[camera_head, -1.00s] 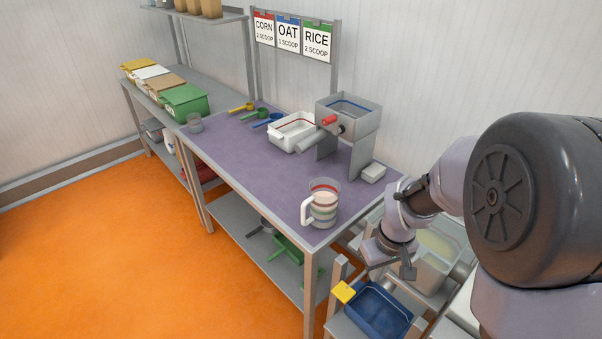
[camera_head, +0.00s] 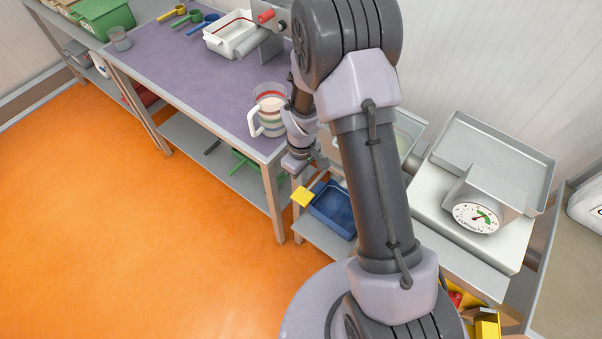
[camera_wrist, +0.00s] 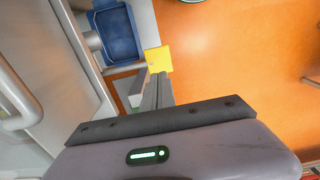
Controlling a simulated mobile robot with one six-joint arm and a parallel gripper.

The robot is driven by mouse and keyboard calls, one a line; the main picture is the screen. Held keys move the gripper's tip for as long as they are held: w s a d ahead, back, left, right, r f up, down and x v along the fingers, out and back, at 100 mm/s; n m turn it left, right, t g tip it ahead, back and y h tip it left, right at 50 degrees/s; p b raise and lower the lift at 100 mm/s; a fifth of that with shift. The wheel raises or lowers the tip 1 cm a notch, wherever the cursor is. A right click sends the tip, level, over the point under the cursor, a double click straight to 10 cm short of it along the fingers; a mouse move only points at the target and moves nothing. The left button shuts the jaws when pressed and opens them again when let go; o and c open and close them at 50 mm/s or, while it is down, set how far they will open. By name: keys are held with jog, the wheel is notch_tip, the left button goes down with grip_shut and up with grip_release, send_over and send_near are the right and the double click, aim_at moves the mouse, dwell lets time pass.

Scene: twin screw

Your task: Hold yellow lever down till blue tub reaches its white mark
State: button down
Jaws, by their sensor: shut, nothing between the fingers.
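The yellow lever (camera_head: 302,197) is a square pad at the left edge of the blue tub (camera_head: 335,208), on a low stand right of the purple table's leg. In the wrist view the yellow lever (camera_wrist: 158,60) appears just beyond my fingertips, and the blue tub (camera_wrist: 118,35) lies to its left. My gripper (camera_head: 320,164) is shut and empty, close to the lever in the picture; its fingers (camera_wrist: 159,80) point towards the pad. I cannot tell whether they touch it. I cannot make out the tub's white mark or any level inside; my arm covers the area right of the tub.
A striped jug (camera_head: 268,112) stands on the near corner of the purple table (camera_head: 190,75). A dial scale (camera_head: 476,217) with a metal tray stands to the right. Open orange floor (camera_head: 150,240) lies left of the lever.

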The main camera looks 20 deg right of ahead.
aim_at(300, 199)
notch_tip(300, 199, down, 8)
jog(key=shift+r+b, duration=0.1)
jog(key=shift+b, duration=1.1)
jog(key=f+b, duration=0.1)
jog(key=f, duration=0.1)
jog(key=f+b, duration=0.4)
jog(key=f, duration=0.1)
jog(key=shift+s+a, duration=0.2)
jog(key=shift+a, duration=0.1)
jog(key=shift+f, duration=0.1)
jog(key=shift+s, duration=0.4)
jog(key=shift+w, duration=0.2)
dwell(4.7)
